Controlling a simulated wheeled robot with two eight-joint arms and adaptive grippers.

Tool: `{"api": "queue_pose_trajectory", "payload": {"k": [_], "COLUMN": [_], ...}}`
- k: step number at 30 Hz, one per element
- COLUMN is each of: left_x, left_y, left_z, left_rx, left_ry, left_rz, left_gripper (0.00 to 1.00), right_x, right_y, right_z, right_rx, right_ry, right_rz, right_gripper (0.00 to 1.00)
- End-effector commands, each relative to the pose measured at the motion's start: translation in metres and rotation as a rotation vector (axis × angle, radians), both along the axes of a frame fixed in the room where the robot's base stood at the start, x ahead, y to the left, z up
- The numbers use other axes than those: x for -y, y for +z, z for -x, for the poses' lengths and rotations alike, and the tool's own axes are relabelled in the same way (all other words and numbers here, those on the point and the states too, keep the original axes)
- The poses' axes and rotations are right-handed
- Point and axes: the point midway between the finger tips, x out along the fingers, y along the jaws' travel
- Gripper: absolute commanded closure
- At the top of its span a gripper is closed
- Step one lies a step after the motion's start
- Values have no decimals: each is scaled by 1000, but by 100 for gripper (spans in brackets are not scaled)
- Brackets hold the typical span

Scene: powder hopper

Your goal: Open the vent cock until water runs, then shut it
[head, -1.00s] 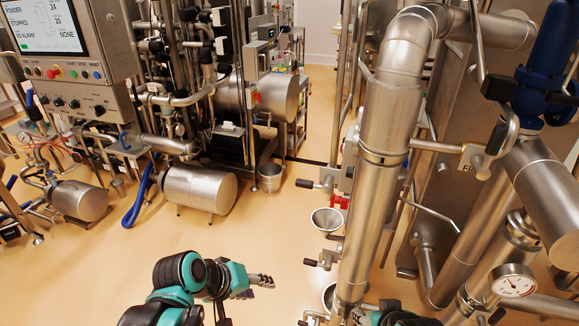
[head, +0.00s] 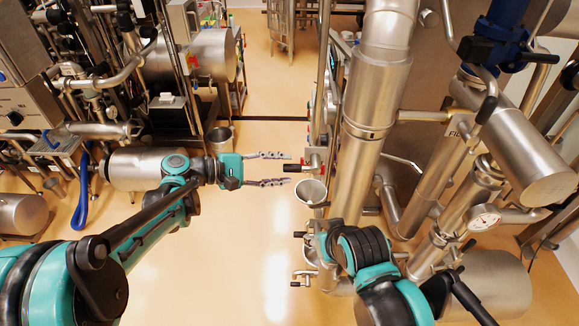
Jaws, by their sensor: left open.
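A small cock with a black-tipped handle (head: 293,168) sticks out to the left from the pipework by the tall steel pipe. My left gripper (head: 289,168) is open and empty, its two fingers pointing right, one above and one below the handle tip in the picture; I cannot tell if they touch it. A steel funnel cup (head: 311,192) hangs just below. Two similar cocks sit lower, one by my right wrist (head: 300,234) and one near the bottom (head: 296,283). I cannot tell which is the vent cock. No running water shows. My right gripper's fingers are hidden around the forearm's end.
The tall steel pipe (head: 373,110) stands right of the cocks. The floor in the middle is clear.

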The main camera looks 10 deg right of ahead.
Motion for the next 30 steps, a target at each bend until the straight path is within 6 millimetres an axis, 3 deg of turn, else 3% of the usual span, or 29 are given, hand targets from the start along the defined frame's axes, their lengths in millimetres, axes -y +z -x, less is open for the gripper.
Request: {"api": "queue_pose_trajectory", "payload": {"k": [6,17,21,22,30], "left_x": [28,33,33,33,33], "left_y": [-7,-8,-8,-8,-7], "left_z": [-1,-1,-1,-1,-1], "left_rx": [2,1,2,2,4], "left_ry": [-1,1,1,1,1], "left_rz": [-1,-1,-1,-1,-9], "left_gripper": [59,59,96,100,100], "right_x": [0,0,0,0,0], "right_y": [-3,-3,-3,-3,-1], "right_z": [0,0,0,0,0], "right_rx": [0,0,0,0,0], "right_ry": [0,0,0,0,0], "right_rz": [0,0,0,0,0], "right_gripper": [59,59,59,59,59]}}
